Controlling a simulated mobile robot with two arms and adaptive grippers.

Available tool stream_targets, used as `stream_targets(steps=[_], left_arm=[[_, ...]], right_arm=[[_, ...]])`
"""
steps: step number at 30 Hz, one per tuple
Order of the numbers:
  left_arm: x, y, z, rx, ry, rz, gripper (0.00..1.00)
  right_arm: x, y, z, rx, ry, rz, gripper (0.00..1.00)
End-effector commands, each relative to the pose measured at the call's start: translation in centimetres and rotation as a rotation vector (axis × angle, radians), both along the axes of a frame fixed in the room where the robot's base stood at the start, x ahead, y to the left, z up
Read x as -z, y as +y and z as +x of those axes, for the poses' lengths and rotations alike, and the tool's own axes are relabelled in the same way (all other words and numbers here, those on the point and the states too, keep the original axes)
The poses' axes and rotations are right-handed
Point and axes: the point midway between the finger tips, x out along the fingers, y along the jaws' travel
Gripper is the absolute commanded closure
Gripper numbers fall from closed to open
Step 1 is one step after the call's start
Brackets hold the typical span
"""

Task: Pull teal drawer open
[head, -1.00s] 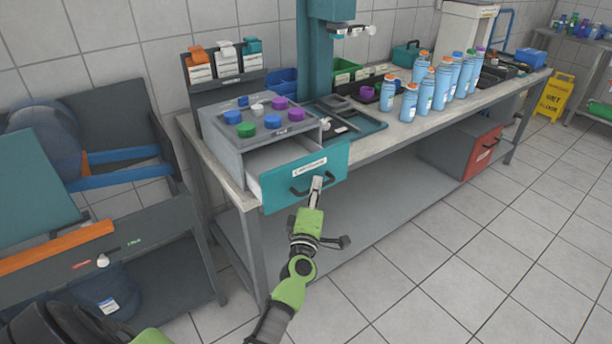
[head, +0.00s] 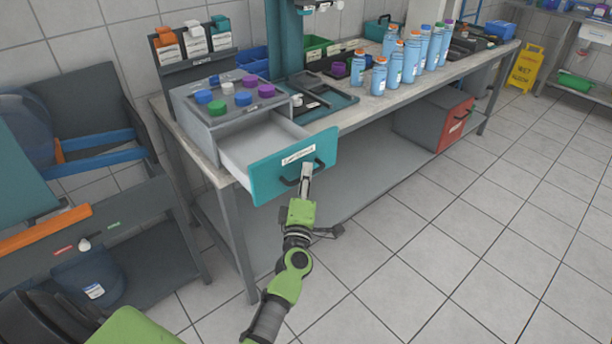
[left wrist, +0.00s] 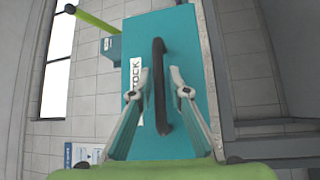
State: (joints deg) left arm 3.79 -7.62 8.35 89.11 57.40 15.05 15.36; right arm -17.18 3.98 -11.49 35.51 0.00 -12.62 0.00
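The teal drawer (head: 266,180) stands well out of its grey cabinet (head: 191,122) on the near-left end of the bench, and its empty-looking inside shows. Its front also fills the middle of the left wrist view (left wrist: 190,40), with a white label and a black handle (left wrist: 159,60). My left gripper (head: 306,171) is at this handle. Exact contact is hard to see. My right gripper is not in view.
Colored caps (head: 228,89) sit on the cabinet top. Several blue bottles (head: 395,69) stand farther along the bench (head: 420,85). A red-fronted drawer unit (head: 455,122) is on the lower shelf. A dark cart (head: 120,230) stands at left. The tiled floor ahead of the bench is clear.

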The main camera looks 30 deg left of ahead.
Motion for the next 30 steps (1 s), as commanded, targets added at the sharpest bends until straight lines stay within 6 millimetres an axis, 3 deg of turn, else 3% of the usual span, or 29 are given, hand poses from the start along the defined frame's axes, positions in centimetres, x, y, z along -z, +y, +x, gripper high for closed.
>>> stream_targets(steps=[11, 24, 30], left_arm=[[0.2, -0.4, -0.9, 0.001, 0.002, -0.001, 0.83], [1.4, -3.5, -8.8, 0.0, 0.003, 0.0, 0.83], [1.7, -4.3, -10.7, 0.001, 0.002, -0.001, 0.83]], right_arm=[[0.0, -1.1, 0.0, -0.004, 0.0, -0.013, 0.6], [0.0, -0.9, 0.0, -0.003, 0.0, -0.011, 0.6], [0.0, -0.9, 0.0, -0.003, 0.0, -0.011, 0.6]])
